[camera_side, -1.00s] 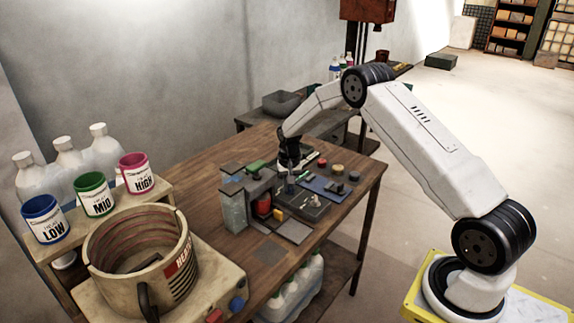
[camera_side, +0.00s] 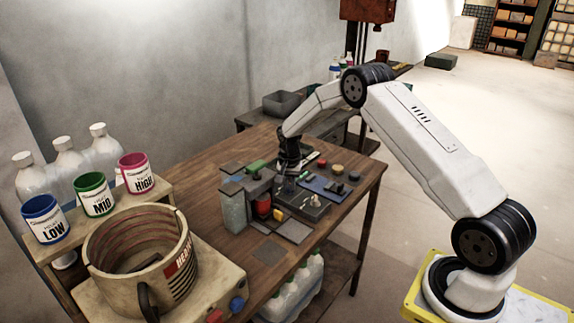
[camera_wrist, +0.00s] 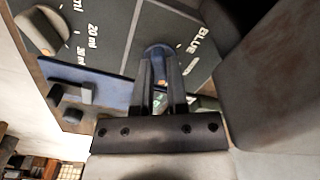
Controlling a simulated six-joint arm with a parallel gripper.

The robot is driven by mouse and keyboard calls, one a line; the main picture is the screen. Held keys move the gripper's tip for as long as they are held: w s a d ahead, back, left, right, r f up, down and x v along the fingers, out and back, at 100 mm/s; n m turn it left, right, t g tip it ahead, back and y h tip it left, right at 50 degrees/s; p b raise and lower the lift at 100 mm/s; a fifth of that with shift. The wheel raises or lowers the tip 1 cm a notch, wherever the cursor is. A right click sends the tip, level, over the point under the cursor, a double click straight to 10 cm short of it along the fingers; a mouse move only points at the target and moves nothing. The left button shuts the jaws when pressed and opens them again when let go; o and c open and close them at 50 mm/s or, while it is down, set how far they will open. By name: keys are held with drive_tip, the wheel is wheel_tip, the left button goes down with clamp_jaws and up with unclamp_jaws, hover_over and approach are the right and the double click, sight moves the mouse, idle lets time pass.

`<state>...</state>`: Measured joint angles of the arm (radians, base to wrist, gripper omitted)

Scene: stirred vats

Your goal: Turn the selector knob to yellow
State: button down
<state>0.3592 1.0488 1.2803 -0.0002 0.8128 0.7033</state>
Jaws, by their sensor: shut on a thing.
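The selector knob (camera_wrist: 159,50) is a round bluish knob on a dark panel (camera_wrist: 118,22), seen in the wrist view just beyond my fingertips. My gripper (camera_wrist: 160,72) is shut on it, one finger on each side. The word BLUE is printed on the panel to the right of the knob, with a small orange mark near it. The fingers hide part of the knob, so I cannot tell where it points. No yellow label is readable. In the side view my gripper (camera_side: 286,172) is low at the dark control box (camera_side: 305,205), its fingertips hard to make out.
A beige dial knob (camera_wrist: 40,30) with ml marks is at the upper left of the wrist view. A grey block (camera_wrist: 270,85) stands close on the right.

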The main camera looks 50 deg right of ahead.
sight(289, 186)
drive_tip(key=c, duration=0.6)
unclamp_jaws()
drive_tip(key=shift+c, duration=0.2)
drive_tip(key=shift+r, duration=0.1)
drive_tip(key=shift+r, duration=3.85)
drive_tip(key=shift+s+a+r, duration=0.2)
drive_tip(key=shift+a+r, duration=0.2)
drive_tip(key=s+a+r+n+t, duration=0.1)
drive_tip(key=s+a+r+n, duration=0.1)
drive_tip(key=s+a+n, duration=0.4)
drive_tip(key=s+a+r+n+t, duration=0.1)
drive_tip(key=s+a+n, duration=0.5)
drive_tip(key=s+a, duration=0.6)
drive_tip(key=s+r, duration=0.1)
drive_tip(key=s, duration=0.4)
drive_tip(key=shift+s+a+r+t, duration=0.25)
drive_tip(key=shift+s+a+t, duration=0.05)
drive_tip(key=shift+s+a, duration=0.1)
